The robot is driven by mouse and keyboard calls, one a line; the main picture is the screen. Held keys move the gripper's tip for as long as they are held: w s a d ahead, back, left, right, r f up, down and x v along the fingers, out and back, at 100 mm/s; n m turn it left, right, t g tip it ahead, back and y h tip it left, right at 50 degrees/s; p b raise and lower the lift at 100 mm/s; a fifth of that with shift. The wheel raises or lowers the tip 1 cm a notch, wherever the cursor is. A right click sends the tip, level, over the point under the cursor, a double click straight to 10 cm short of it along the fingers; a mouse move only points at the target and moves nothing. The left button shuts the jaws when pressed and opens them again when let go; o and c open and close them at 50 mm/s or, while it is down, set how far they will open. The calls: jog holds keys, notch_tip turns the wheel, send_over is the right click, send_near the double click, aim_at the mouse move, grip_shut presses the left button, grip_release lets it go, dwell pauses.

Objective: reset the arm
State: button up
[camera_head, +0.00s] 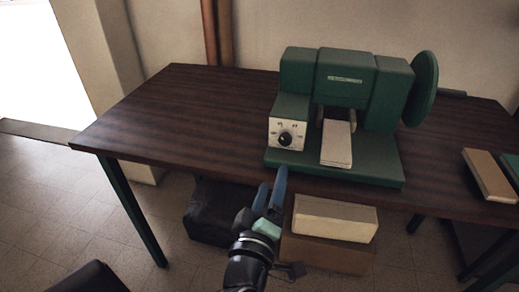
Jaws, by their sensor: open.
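My gripper (270,188) is in the lower middle of the head view, with two blue fingers pointing up, slightly parted. It is open and nothing shows between the fingers. It appears in front of the table's (165,115) near edge, below the green machine (345,85). My arm comes up from the bottom edge of the picture behind it. I cannot tell the exact gap between the fingertips and the table edge.
The machine has a white dial panel (287,133), a pale block (337,143) at its front and a round green wheel (421,88). A tan book-like block (489,176) lies right. Boxes (335,218) and a dark bag (211,212) are under the table. The tabletop's left is clear.

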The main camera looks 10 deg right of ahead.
jog(key=s+a+r+m+t+y+p, duration=0.2)
jog(key=s+a+r+t+p, duration=0.1)
jog(key=r, duration=1.6)
jog(key=s+a+r+m+t+y+p, duration=0.2)
jog(key=s+r+p, duration=0.4)
jog(key=r, duration=1.4)
jog(key=s+a+r+m+t+y+p, duration=0.2)
jog(key=r+p, duration=0.5)
jog(key=r, duration=1.3)
jog(key=s+a+t+y, duration=0.1)
jog(key=s+t, duration=0.1)
jog(key=t, duration=0.1)
jog(key=shift+s+a+m+t+p, duration=0.3)
jog(key=shift+s+a+m+t, duration=0.05)
jog(key=shift+a+m+t, duration=0.05)
